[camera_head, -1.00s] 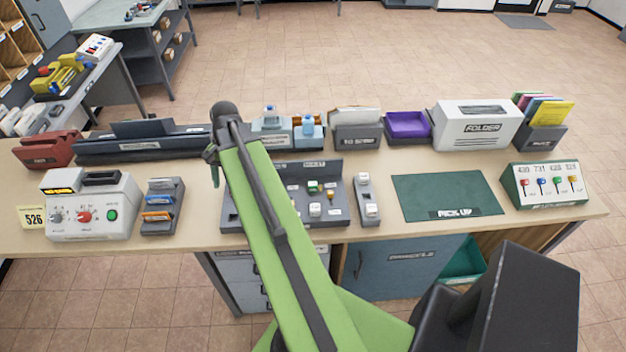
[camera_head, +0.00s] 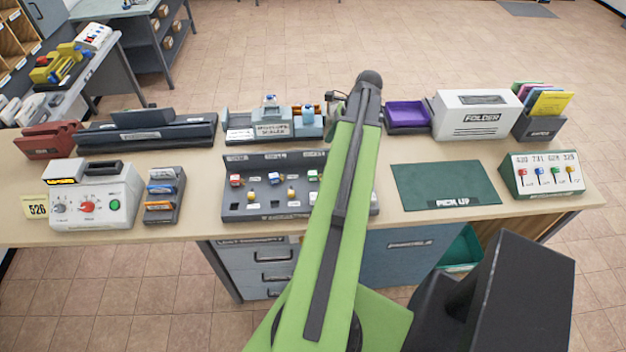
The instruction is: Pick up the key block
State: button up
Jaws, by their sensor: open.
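Several small blocks, some red and white (camera_head: 236,180) and some yellow (camera_head: 291,194), stand in a dark grey tray (camera_head: 235,213) at the middle of the desk. I cannot tell which of the blocks in view is the key block. My green arm covers the tray's right part and most of a small grey holder (camera_head: 375,203) beside it. My gripper (camera_head: 337,98) shows only in part at the arm's far end, over the back of the desk near the blue dispensers. It is open; its fingertips are mostly hidden, and I see nothing held.
A green panel (camera_head: 543,177) with several coloured key-like pieces stands at the right. A dark green pick-up mat (camera_head: 440,180) lies bare. A purple tray (camera_head: 407,116), a white folder machine (camera_head: 478,116) and a long dark device (camera_head: 147,132) line the back. A control box (camera_head: 92,196) stands left.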

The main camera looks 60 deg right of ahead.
jog(key=b, duration=0.6)
send_over(312, 173)
jog(key=s+d, duration=0.2)
jog(key=s, duration=0.1)
notch_tip(312, 173, down, 8)
jog(key=shift+w+r, duration=0.1)
jog(key=shift+w+a+f, duration=0.1)
jog(key=shift+w+f, duration=0.05)
jog(key=shift+f, duration=0.05)
jog(key=shift+r, duration=0.1)
jog(key=b+x, duration=0.5)
jog(key=shift+w+a, duration=0.1)
jog(key=shift+w, duration=0.05)
jog(key=shift+r, duration=0.1)
jog(key=shift+c, duration=0.2)
grip_shut()
